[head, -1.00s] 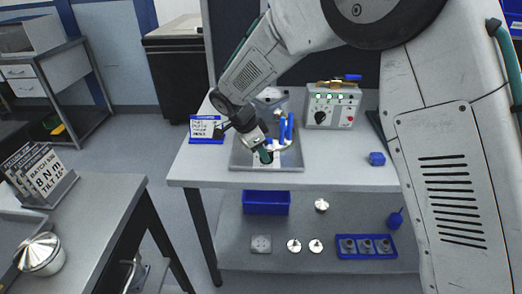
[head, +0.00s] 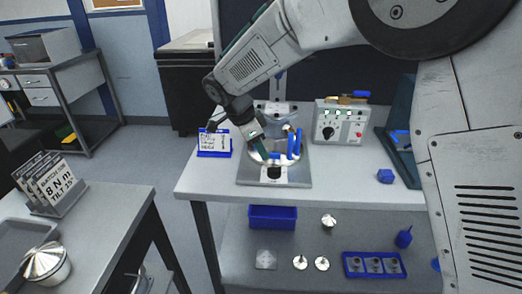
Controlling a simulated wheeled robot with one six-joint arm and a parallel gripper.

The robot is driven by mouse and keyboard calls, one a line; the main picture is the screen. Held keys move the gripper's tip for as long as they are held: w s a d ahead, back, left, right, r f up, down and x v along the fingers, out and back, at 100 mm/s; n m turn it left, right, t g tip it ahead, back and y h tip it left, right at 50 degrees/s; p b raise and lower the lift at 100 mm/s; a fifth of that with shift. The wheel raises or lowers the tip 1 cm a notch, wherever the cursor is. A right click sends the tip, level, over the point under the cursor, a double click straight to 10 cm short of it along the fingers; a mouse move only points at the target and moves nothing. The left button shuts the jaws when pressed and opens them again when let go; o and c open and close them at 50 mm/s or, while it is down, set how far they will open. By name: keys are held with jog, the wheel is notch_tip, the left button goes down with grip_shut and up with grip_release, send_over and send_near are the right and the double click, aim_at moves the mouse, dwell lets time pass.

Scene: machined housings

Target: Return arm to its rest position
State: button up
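My arm reaches in from the upper right of the head view and bends down over the workbench (head: 335,190). My gripper (head: 261,150) hangs over a grey fixture plate (head: 245,178) with blue clamps (head: 293,142). Its dark green fingertips are small and partly lost against the fixture, so I cannot tell whether they are open or shut, or whether they hold anything. A round metal part (head: 285,160) shows on the fixture behind the gripper.
A white sign in a blue stand (head: 214,143) is left of the fixture. A control box (head: 340,122) and a blue block (head: 385,176) are to the right. The lower shelf holds a blue bin (head: 272,217) and metal parts. Another table (head: 95,225) stands at the left.

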jog(key=s+d+r+n+y, duration=0.1)
jog(key=s+d+r+n, duration=0.2)
jog(key=s+d, duration=0.7)
jog(key=s+d+r+n+y, duration=0.1)
jog(key=s+d+r+n, duration=0.3)
jog(key=s+d, duration=0.5)
jog(key=s+d+r+n+y, duration=0.2)
jog(key=s+d+n, duration=0.4)
jog(key=s+d, duration=0.4)
jog(key=shift+s+d+r+n, duration=0.35)
jog(key=shift+s+r, duration=0.4)
jog(key=shift+s, duration=1.75)
jog(key=shift+c, duration=0.3)
